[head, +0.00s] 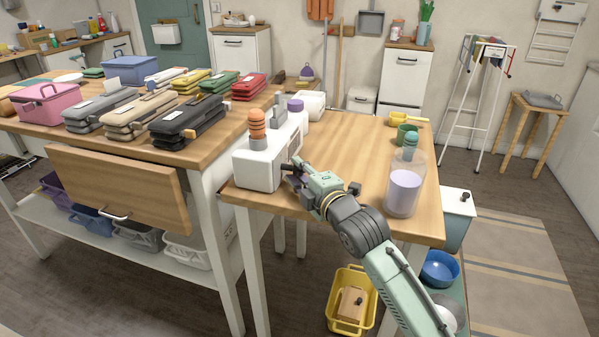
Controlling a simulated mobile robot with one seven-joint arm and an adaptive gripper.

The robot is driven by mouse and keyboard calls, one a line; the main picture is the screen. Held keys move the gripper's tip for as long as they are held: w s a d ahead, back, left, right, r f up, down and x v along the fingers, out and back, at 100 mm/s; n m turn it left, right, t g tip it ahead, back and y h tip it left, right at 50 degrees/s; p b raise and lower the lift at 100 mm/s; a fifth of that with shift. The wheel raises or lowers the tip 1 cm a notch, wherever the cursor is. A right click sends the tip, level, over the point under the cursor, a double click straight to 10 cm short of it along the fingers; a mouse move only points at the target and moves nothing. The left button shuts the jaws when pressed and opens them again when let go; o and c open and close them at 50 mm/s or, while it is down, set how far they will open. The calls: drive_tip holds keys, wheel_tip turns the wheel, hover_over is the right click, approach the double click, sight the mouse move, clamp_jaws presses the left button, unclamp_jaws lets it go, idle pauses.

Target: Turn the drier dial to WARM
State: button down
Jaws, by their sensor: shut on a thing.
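A white boxy appliance (255,168), which looks like the drier, stands near the left edge of the small wooden table (350,150). An orange ribbed piece (257,122) sticks up from its top. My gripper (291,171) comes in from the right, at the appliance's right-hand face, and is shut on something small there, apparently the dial. The dial is hidden behind my fingers. Its setting and any WARM mark cannot be read from here.
A clear jar (404,182) with lilac contents stands right of my arm. A green mug (407,134) and yellow scoop (400,119) sit behind it. A larger table (100,135) with folded bundles and bins is left. A yellow basket (340,322) is on the floor below.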

drive_tip(key=shift+r, duration=0.1)
drive_tip(key=m+g+p, duration=0.2)
drive_tip(key=g, duration=0.1)
drive_tip(key=shift+w+r+m+h, duration=0.1)
drive_tip(key=shift+r+m+h, duration=0.2)
drive_tip(key=shift+r+m, duration=0.1)
drive_tip(key=m+g+p, duration=0.1)
drive_tip(key=g+p, duration=0.1)
drive_tip(key=shift+g+p, duration=0.3)
drive_tip(key=shift+w+m+g+p, duration=0.1)
drive_tip(key=shift+m+g+p, duration=0.4)
drive_tip(key=shift+d+f, duration=0.1)
drive_tip(key=c, duration=1.2)
unclamp_jaws()
drive_tip(key=shift+c, duration=0.2)
